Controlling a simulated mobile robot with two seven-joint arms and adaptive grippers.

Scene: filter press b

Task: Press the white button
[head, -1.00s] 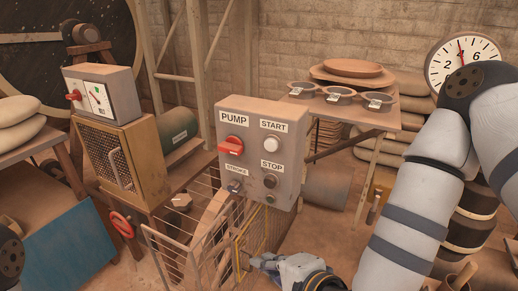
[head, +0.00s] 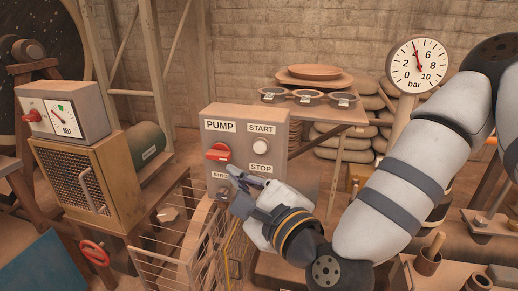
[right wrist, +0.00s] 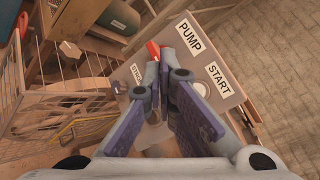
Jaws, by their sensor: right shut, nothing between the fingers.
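The white button (head: 261,146) is a round cap on the grey control box (head: 245,113), under the START label (head: 262,129). In the head view it is in plain sight. My right gripper (head: 233,173) is shut and empty, in front of the lower part of the box, below and left of the white button. In the right wrist view its fingers (right wrist: 163,75) point at the box face. Whether they touch it I cannot tell. My left gripper is out of view.
A red switch (head: 218,152) sits under the PUMP label, left of the white button. A STOP label (head: 261,168) is below the button; the control under it is hidden by my gripper. A wire cage (head: 170,245) stands below the box. A pressure gauge (head: 418,66) stands at right.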

